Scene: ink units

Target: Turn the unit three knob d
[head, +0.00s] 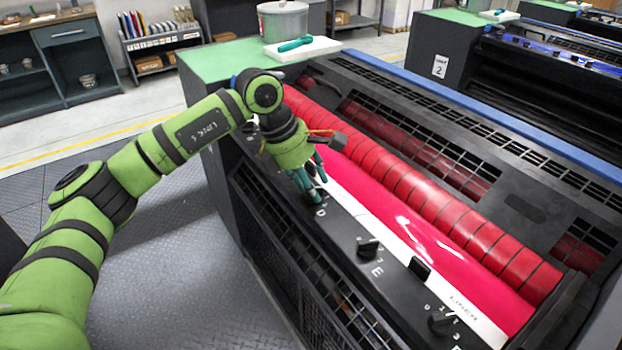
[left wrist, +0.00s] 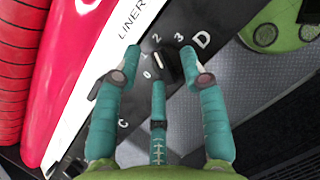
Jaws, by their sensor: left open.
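Knob D (left wrist: 168,66) is a black knob with a pale mark on its left part, on the black control strip of the near ink unit (head: 400,262). Printed 0, 1, 2 and 3 curve around it, with the letter D to its right. The pale mark is nearest the 1 and 2; its exact setting I cannot tell. My left gripper (left wrist: 161,66) has its teal fingers spread around the knob, with no clear contact. In the head view the left gripper (head: 308,190) is over the strip by the D and largely hides the knob.
Knob E (head: 369,247) and another knob (head: 441,323) are farther along the strip. A white tray with a teal tool (head: 296,44) and a grey pot (head: 283,20) are on the green top.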

